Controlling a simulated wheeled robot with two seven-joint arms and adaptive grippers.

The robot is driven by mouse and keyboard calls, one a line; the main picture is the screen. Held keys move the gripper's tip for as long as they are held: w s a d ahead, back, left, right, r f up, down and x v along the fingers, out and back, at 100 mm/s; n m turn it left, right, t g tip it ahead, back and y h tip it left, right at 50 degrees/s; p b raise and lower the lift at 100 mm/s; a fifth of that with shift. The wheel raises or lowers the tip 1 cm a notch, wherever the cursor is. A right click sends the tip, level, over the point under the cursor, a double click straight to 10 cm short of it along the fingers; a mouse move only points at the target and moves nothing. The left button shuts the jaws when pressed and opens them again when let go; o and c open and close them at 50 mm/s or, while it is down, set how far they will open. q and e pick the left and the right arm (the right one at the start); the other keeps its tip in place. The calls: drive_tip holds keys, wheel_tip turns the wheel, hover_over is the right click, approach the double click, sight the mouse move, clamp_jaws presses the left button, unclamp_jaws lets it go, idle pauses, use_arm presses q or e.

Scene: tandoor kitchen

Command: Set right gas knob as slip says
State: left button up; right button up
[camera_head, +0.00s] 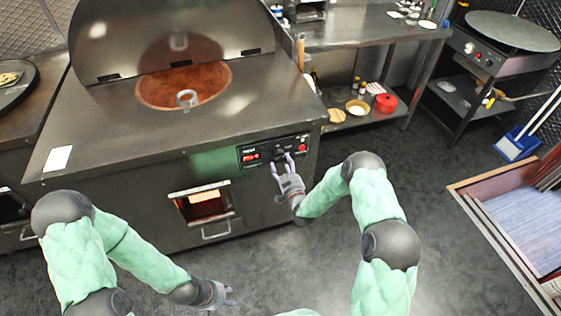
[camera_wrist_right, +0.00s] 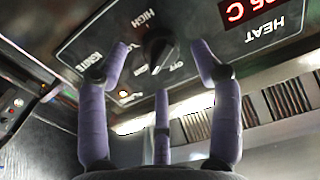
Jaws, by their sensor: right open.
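The control panel (camera_head: 262,152) is on the front of the tandoor. Its dark gas knob (camera_wrist_right: 158,46) shows in the right wrist view, with the panel upside down; HIGH, OFF and IGNITE can be read around it. My right gripper (camera_head: 283,162) is open at the panel. In the wrist view its purple fingers (camera_wrist_right: 160,52) stand on either side of the knob; I cannot tell if they touch it. A white slip (camera_head: 57,158) lies on the counter at left, its writing too small to read. My left gripper (camera_head: 229,296) looks open and empty, low over the floor.
The tandoor's round opening (camera_head: 184,86) has a raised lid (camera_head: 170,35) behind it. A red display (camera_wrist_right: 235,10) is beside the knob. A small lit oven window (camera_head: 205,203) with a handle is below.

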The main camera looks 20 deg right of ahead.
sight(280, 155)
drive_tip(key=shift+w+b, duration=0.35)
drive_tip(key=shift+w, duration=1.3)
drive_tip(key=c, duration=1.1)
